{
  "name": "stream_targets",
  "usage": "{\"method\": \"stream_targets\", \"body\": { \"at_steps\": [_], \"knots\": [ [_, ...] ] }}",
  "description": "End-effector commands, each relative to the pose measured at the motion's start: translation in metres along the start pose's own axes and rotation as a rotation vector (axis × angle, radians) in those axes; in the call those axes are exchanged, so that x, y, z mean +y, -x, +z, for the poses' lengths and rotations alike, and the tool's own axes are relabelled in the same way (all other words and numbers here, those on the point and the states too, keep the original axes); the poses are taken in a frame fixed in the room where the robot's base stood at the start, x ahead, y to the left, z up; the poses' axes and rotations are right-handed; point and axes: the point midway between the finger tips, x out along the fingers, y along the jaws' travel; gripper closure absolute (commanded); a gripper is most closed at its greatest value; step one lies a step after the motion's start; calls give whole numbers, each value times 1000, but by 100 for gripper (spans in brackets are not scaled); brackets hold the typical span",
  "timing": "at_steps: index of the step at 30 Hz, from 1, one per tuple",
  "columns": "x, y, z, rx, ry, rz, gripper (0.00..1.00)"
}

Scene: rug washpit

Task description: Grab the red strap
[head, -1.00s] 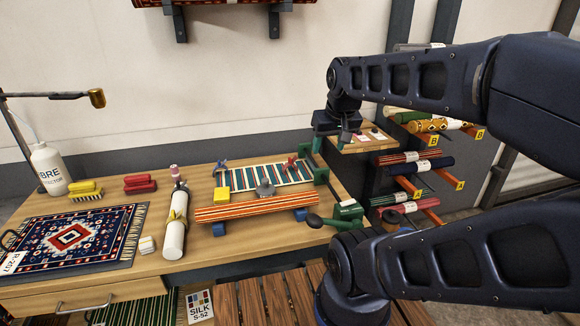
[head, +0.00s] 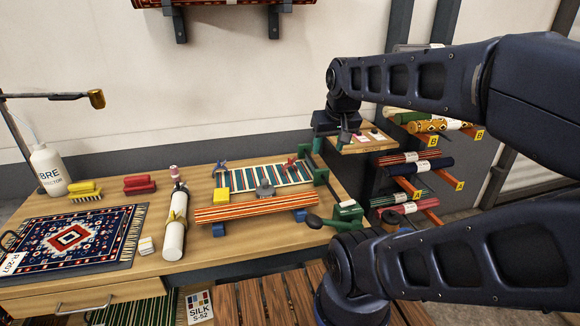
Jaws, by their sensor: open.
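I cannot make out for certain which thing is the red strap. Two red bar-like pieces (head: 140,186) lie side by side on the workbench, left of the white roll, and look more like brushes or blocks. A small red clamp-like piece (head: 291,163) sits at the back end of the striped strip. My gripper (head: 344,136) hangs over the left part of the small wooden shelf (head: 352,149), right of the bench, with its jaws open and nothing seen between them. Small pale and reddish items (head: 376,135) lie on that shelf, too small to name.
The workbench (head: 150,262) holds a patterned rug (head: 70,238), a white roll with a yellow tie (head: 174,236), a striped roll on blue blocks (head: 252,208), and a green clamp (head: 348,212). Rolled rugs (head: 412,158) rest on orange arms at right. A lamp (head: 96,98) overhangs the bench's left.

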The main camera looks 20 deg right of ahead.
Motion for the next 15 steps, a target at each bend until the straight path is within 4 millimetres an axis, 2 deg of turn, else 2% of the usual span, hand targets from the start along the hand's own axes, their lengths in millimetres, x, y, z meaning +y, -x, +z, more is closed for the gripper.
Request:
{"method": "stream_targets", "body": {
  "at_steps": [5, 15],
  "knots": [
    [1, -3, -18, -22, 67, 15, 49],
    [6, -29, -91, -115, 380, 73, 49]
  ]
}}
